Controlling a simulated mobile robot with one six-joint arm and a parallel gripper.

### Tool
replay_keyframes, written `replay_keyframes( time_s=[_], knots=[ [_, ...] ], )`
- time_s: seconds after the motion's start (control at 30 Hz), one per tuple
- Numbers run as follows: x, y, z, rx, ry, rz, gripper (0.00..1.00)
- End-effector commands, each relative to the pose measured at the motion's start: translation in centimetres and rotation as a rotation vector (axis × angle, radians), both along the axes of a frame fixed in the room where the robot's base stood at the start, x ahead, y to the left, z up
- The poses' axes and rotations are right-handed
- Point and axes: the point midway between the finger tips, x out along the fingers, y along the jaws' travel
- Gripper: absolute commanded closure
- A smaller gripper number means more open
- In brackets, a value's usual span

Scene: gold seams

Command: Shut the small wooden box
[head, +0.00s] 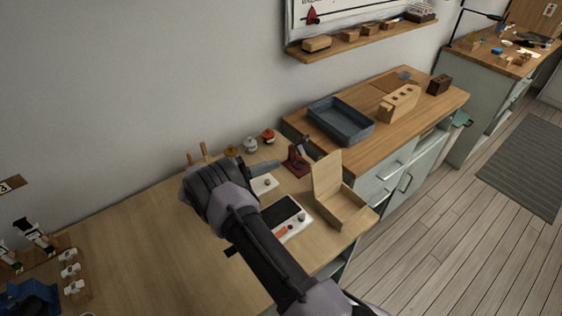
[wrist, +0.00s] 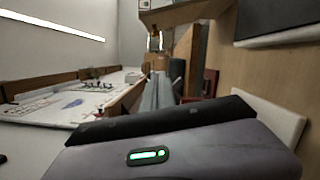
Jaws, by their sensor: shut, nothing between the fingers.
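The small wooden box (head: 343,212) stands at the right end of the light wooden bench in the head view. Its lid (head: 327,172) is open and stands upright on the box's left side. In the wrist view a wooden panel at the top (wrist: 185,13) appears to be this lid, seen nearly edge-on. My gripper (head: 277,163) is shut and empty, above the bench to the left of the lid and apart from it. Its grey fingers also show in the wrist view (wrist: 158,85). My arm crosses the bench in front.
A red stand (head: 297,161) is close to my fingertips, behind the box. A white device with a dark screen (head: 286,216) lies left of the box. A grey tray (head: 341,121) and wooden block (head: 399,103) stand on the adjoining counter. Small jars (head: 249,144) stand by the wall.

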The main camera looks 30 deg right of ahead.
Motion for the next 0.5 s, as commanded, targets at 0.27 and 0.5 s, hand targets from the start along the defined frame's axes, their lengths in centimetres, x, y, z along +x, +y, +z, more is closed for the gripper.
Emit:
replay_keyframes(
  time_s=[0.27, 0.5],
  knots=[
    [-0.7, -4.2, 0.0, -0.007, 0.000, 0.001, 1.00],
    [-1.5, -9.4, 0.3, -0.007, 0.000, 0.001, 1.00]
  ],
)
